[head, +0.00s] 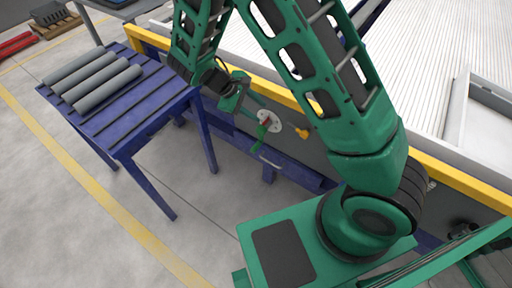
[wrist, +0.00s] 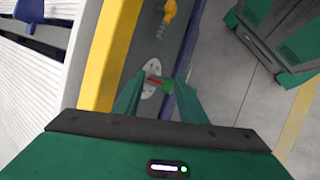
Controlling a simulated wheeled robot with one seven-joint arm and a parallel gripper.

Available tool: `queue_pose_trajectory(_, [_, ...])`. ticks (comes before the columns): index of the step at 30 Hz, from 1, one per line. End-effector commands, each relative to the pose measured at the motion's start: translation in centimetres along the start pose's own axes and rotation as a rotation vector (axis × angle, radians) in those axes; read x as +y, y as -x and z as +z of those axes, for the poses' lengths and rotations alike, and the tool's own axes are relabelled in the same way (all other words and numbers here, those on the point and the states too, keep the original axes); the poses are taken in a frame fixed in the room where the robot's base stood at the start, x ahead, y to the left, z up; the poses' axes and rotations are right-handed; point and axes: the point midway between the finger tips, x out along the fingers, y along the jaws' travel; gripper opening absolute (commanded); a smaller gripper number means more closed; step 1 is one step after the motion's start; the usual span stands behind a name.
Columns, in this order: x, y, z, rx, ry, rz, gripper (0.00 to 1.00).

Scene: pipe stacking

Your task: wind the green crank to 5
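The green crank (head: 262,133) is on a round white dial (head: 269,121) with a red part at its middle, on the grey side wall below the yellow rail. In the wrist view the dial (wrist: 150,88) appears between my two green fingers, with the red and green crank part (wrist: 161,82) across it. My gripper (head: 256,106) is open, just up and left of the crank in the head view. In the wrist view the fingers (wrist: 158,92) stand apart. I cannot tell whether either finger touches the crank. The dial's marks are too small to read.
A yellow handle (head: 302,132) is on the wall right of the dial. A blue table (head: 150,128) with several grey pipes (head: 95,80) stands at left. A yellow rail (head: 150,42) runs above the wall. The floor (head: 195,205) in front is clear.

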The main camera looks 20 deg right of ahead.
Motion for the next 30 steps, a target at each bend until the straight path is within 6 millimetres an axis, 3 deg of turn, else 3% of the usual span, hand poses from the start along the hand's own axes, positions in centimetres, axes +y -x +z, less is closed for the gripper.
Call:
queue_pose_trajectory(6, [-4.5, -3.1, -3.9, -0.101, 0.191, 0.167, 0.37])
queue_pose_trajectory(15, [-10.2, -7.2, -7.3, -0.228, 0.427, 0.425, 0.37])
queue_pose_trajectory(24, [-15.7, -11.1, -9.1, -0.349, 0.641, 0.716, 0.37])
queue_pose_trajectory(30, [-18.3, -13.1, -9.4, -0.413, 0.743, 0.89, 0.37])
